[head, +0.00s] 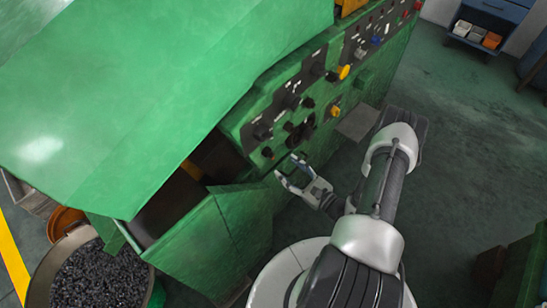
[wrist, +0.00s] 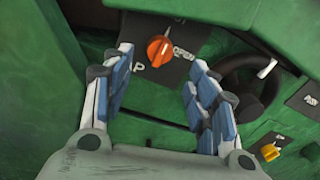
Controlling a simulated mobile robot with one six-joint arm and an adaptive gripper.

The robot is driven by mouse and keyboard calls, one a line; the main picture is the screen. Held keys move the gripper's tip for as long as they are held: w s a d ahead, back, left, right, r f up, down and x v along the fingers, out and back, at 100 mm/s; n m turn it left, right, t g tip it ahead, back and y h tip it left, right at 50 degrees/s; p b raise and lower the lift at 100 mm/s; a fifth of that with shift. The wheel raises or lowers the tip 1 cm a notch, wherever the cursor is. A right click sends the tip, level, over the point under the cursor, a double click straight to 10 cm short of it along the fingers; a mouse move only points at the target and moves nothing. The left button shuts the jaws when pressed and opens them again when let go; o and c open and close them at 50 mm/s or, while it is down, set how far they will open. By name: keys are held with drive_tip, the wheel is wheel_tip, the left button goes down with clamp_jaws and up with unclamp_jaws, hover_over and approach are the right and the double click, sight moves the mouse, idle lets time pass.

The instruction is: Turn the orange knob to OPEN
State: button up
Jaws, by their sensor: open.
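The orange knob (wrist: 160,51) sits on a dark label plate on the green machine, at the upper middle of the wrist view. Pale lettering lies around it, too tilted and partly covered to read fully. Its pointing direction is unclear. My gripper (wrist: 160,66) is open, with one blue-padded finger on each side of the knob in the picture. I see no contact. In the head view my gripper (head: 288,167) is just in front of the panel, beside the knob.
A black handwheel (wrist: 248,82) is to the right of the knob, near my right finger. A yellow knob (wrist: 270,152) sits lower right. The open green door (head: 225,235) is below my gripper. A bin of dark parts (head: 98,275) stands lower left. Floor at right is clear.

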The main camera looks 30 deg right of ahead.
drive_tip(key=b+x, duration=0.1)
drive_tip(key=x, duration=0.6)
drive_tip(key=shift+w, duration=0.35)
drive_tip(key=shift+a, duration=0.1)
drive_tip(key=shift+c, duration=0.3)
drive_tip(key=c, duration=1)
